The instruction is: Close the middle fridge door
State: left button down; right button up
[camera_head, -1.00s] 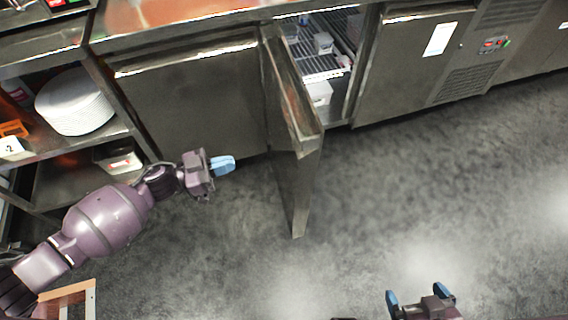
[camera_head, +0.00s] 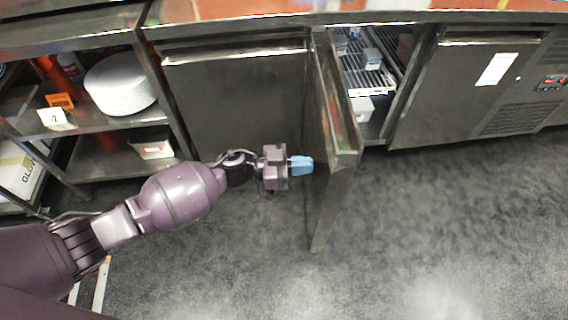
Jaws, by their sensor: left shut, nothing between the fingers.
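The middle fridge door (camera_head: 330,130) stands open, swung out from the steel counter fridge toward me. Its hinge side is at the left of the opening. Inside the open compartment (camera_head: 367,75) I see wire shelves with small white containers. My left gripper (camera_head: 303,165) is shut and empty, with its blue fingertips at the left, outer face of the open door. The tips look very close to the door; I cannot tell whether they touch it. My right gripper is out of view.
A closed fridge door (camera_head: 235,105) is left of the open one, and another closed door (camera_head: 455,90) is to the right. An open shelf with stacked white plates (camera_head: 120,84) stands at the left. The grey floor (camera_head: 440,230) at the right is clear.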

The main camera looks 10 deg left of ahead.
pick_arm(q)
jog(key=shift+x, duration=1.3)
